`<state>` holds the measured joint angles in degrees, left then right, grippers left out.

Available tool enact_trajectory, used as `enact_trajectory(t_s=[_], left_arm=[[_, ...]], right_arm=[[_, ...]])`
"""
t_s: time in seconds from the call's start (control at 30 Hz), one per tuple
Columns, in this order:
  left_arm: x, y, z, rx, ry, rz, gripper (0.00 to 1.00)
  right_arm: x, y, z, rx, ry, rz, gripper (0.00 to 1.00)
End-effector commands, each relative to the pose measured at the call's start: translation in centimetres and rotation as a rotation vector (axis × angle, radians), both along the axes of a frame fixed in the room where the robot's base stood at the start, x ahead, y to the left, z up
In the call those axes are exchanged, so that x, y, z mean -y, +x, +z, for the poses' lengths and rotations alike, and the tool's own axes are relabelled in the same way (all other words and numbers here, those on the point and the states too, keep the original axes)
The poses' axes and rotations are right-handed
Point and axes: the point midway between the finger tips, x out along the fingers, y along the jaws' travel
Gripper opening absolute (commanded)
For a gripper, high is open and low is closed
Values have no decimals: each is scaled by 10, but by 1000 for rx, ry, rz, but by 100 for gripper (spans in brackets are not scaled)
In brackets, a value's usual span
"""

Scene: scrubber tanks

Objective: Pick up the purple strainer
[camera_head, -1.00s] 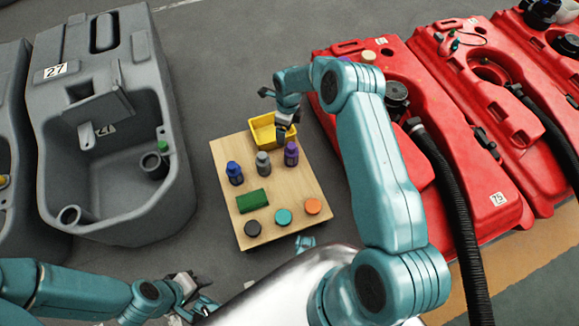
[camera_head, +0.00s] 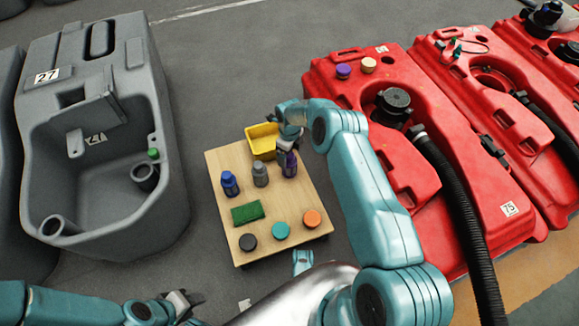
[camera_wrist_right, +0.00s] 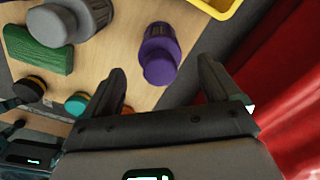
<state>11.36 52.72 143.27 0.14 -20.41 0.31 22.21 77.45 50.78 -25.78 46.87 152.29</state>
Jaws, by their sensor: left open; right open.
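My right gripper (camera_head: 287,138) is over the back right of the wooden table, left of the red tank and away from the purple piece. My left gripper (camera_head: 190,303) is open and low at the front.
A grey tank (camera_head: 165,100) stands left. A black hose (camera_head: 455,200) runs over the red tank.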

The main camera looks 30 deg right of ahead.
Motion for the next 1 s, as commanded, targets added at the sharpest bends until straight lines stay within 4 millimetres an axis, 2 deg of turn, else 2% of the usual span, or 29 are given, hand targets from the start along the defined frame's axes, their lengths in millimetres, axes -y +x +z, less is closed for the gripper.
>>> enact_trajectory(t_s=[0.03, 0.17, 0.43, 0.6, 0.63, 0.87, 1.0], left_arm=[[-1, 1, -11, 1, 0, 5, 43], [-3, 6, -21, 16, 4, 11, 43], [-4, 9, -20, 25, 5, 12, 43], [-3, 8, -20, 24, 5, 12, 43], [-3, 8, -20, 24, 5, 12, 43], [-3, 8, -20, 23, 5, 12, 43], [-3, 7, -16, 20, 4, 11, 43]], right_arm=[[0, -1, -15, -1, 1, 0, 90], [1, -1, -36, 0, 1, -1, 90], [1, -1, -37, 1, 0, 0, 90], [1, -1, -37, 1, 1, 0, 35], [1, -1, -37, 1, 1, 0, 29], [1, -1, -37, 1, 0, 0, 29], [1, -1, -30, 2, 1, 0, 29]])
